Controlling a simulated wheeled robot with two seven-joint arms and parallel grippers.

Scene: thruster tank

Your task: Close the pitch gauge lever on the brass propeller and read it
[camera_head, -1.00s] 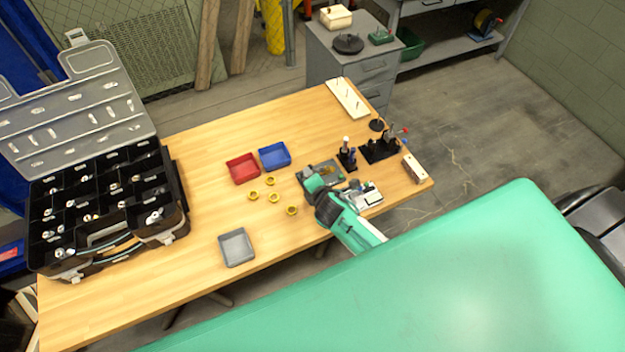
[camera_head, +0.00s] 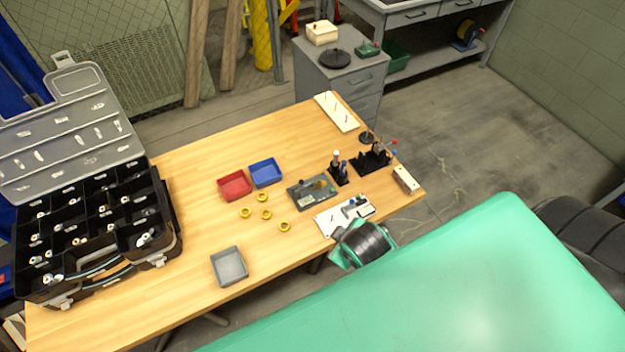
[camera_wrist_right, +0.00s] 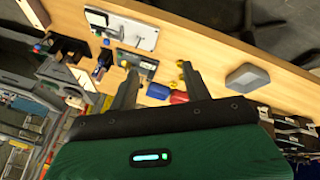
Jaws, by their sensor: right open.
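A grey fixture plate (camera_head: 303,196) lies on the bench in the head view, with a small brass-brown part (camera_head: 318,184), likely the propeller, and a green spot at its right end. The plate also shows in the right wrist view (camera_wrist_right: 137,62). The pitch gauge lever is too small to make out, so I cannot tell its position. A white plate (camera_head: 327,223) with a small grey device lies nearer the front edge. My right gripper (camera_wrist_right: 157,68) is open and empty, its fingers spread and apart from the plates. In the head view its fingertips are hidden; my left gripper is out of view.
Several brass rings (camera_head: 265,214) lie left of the fixture. Red (camera_head: 234,185), blue (camera_head: 265,172) and grey (camera_head: 229,266) trays stand on the bench. Black tool holders (camera_head: 371,161) stand behind the plates. An open black case (camera_head: 95,235) fills the left end.

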